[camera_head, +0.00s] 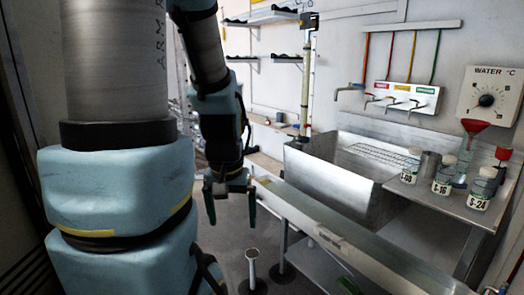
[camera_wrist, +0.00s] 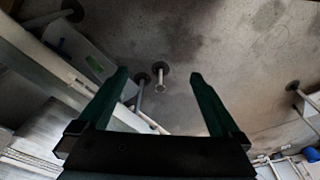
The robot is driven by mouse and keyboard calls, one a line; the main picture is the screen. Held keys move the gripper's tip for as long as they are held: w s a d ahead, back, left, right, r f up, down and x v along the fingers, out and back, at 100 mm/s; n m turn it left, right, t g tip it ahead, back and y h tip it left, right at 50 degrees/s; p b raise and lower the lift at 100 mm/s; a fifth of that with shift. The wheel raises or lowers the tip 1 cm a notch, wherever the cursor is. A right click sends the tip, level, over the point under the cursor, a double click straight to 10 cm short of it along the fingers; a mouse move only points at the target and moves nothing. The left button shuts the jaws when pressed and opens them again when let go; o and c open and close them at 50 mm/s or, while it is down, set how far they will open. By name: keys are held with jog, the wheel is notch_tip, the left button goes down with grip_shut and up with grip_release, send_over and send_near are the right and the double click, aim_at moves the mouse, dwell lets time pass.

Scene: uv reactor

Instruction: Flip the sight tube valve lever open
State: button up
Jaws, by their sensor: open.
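A tall, thin, yellowish tube (camera_head: 306,80), which looks like the sight tube, stands upright against the wall behind the sink's left corner. A dark fitting (camera_head: 308,21) is at its top, and small reddish parts show at its foot. The valve lever is too small to make out, and I cannot tell its position. My gripper (camera_head: 231,205) points down, left of the sink and apart from the tube. In the wrist view my gripper (camera_wrist: 159,76) has its two dark green fingers wide apart with nothing between them. The tube is not recognisable in the wrist view.
A steel sink (camera_head: 325,180) with a long front rail (camera_head: 340,240) lies to the right. Labelled jars (camera_head: 442,175) and a red funnel (camera_head: 474,126) stand on its right-hand shelf. Wall taps (camera_head: 400,98) are above. Metal posts (camera_head: 252,268) rise from the floor below my gripper.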

jog(key=shift+r+p, duration=0.3)
jog(key=shift+r, duration=0.55)
